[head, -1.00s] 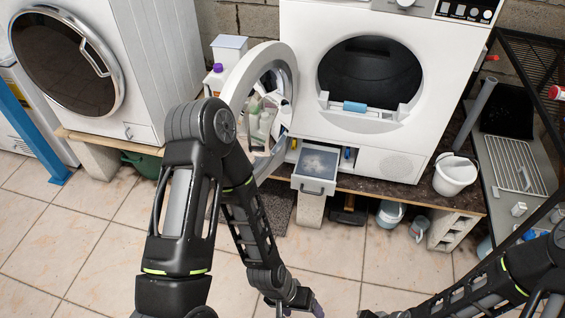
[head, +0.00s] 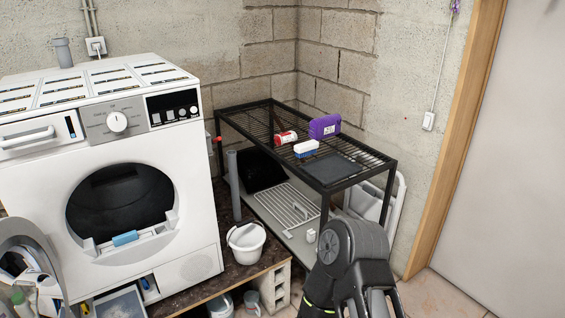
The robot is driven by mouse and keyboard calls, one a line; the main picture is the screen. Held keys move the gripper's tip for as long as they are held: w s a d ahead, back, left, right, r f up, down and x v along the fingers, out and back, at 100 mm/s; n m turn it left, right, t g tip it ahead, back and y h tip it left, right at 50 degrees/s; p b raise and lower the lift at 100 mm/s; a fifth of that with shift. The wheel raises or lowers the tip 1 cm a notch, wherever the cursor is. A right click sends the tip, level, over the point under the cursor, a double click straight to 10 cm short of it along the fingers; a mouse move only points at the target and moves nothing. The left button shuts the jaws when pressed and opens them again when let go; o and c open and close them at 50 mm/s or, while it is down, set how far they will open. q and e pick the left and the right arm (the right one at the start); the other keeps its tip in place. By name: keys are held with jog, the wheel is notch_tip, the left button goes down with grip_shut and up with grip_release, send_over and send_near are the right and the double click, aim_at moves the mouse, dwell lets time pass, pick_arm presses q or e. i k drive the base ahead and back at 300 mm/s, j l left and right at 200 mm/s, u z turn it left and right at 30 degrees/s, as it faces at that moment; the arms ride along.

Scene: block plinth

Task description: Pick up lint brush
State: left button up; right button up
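A small white and blue block-like item (head: 306,148), possibly the lint brush, lies on the black wire rack (head: 232,112) at the right. It is too small to tell for sure. A light blue cylinder (head: 125,238) sits at the lower lip of the open dryer (head: 28,165); I cannot tell what it is. My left gripper is also out of view.
A red and white container (head: 285,138) and a purple package (head: 325,127) share the rack top with a dark flat piece (head: 333,168). A white bucket (head: 246,243) stands on the low bench. A door (head: 508,150) is at the right.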

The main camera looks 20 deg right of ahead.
aim_at(308, 147)
jog(key=i+l+u, duration=0.1)
jog(key=i+l, duration=0.15)
jog(key=i+l+u, duration=0.1)
jog(key=i+l, duration=0.15)
jog(key=l, duration=0.2)
jog(key=i+l+u, duration=0.1)
jog(key=i+l, duration=0.15)
jog(key=i+l+u, duration=0.1)
jog(key=l, duration=0.4)
jog(key=i+l+u, duration=0.1)
jog(key=i+l, duration=0.2)
jog(key=l, duration=0.1)
